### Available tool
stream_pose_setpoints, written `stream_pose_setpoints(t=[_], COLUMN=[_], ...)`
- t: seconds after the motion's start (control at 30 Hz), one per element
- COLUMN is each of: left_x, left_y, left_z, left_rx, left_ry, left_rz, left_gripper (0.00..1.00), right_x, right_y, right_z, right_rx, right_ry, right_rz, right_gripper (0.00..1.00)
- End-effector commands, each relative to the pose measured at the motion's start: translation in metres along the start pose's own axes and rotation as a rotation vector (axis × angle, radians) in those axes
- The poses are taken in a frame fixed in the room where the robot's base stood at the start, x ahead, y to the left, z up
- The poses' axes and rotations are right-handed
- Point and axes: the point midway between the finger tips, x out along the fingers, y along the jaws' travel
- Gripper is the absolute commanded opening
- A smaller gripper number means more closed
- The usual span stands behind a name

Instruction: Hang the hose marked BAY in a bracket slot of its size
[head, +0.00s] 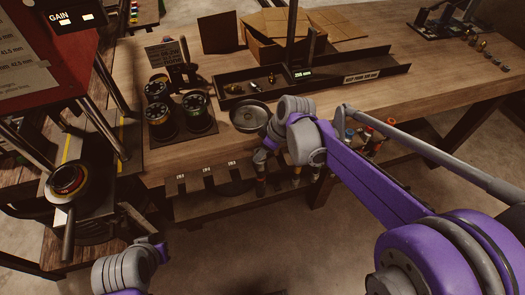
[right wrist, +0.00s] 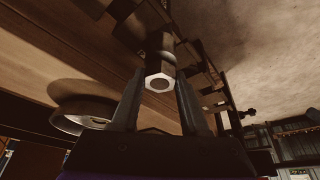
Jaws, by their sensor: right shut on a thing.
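My right gripper (head: 262,168) is at the table's front edge, just right of the numbered slots, pointing down. In the right wrist view its two fingers (right wrist: 158,95) are shut on a hose end with a bright hex fitting (right wrist: 160,82). No BAY marking is readable on this hose. The slotted bracket (head: 208,190) hangs under the table's front edge, with small white labels above dark slots; the label text is too small to read. A dark bracket part shows beyond the fitting in the right wrist view (right wrist: 205,85). My left wrist is at bottom left; its fingertips are not visible.
Coloured hose ends (head: 370,135) stand right of my right wrist. A round metal dish (head: 249,117), several spools (head: 160,122) and a long dark tray (head: 345,72) are on the table. The red crimper (head: 60,45) with its handle stands at left.

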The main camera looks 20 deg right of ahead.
Motion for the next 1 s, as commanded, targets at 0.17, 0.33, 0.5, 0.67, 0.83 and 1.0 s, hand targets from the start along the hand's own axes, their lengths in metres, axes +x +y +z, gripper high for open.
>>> stream_pose_setpoints(t=[0.17,0.33,0.5,0.67,0.83,1.0], left_x=[-0.001,0.0,0.0,-0.001,-0.002,-0.005], left_y=[0.0,0.0,0.0,0.0,0.0,0.0], left_z=[-0.001,-0.001,0.0,-0.001,-0.002,-0.005], left_rx=[0.0,0.0,0.0,0.0,0.0,0.0], left_ry=[0.0,0.0,0.0,0.0,0.002,0.004], left_rz=[0.0,0.0,0.0,0.0,0.0,0.0], left_gripper=[0.0,0.0,0.0,0.0,0.0,0.0], right_x=[-0.001,-0.001,-0.001,-0.001,-0.018,-0.053], right_y=[0.0,0.0,0.0,0.0,0.0,0.0], right_z=[-0.001,-0.001,0.0,0.0,0.0,0.0], right_rx=[0.0,0.0,0.0,0.0,0.002,0.001], right_ry=[0.001,0.001,0.001,0.0,0.0,0.0], right_rz=[0.0,0.0,0.0,0.0,0.001,0.002], right_gripper=[0.0,0.73,0.8,0.8,0.8,0.8])
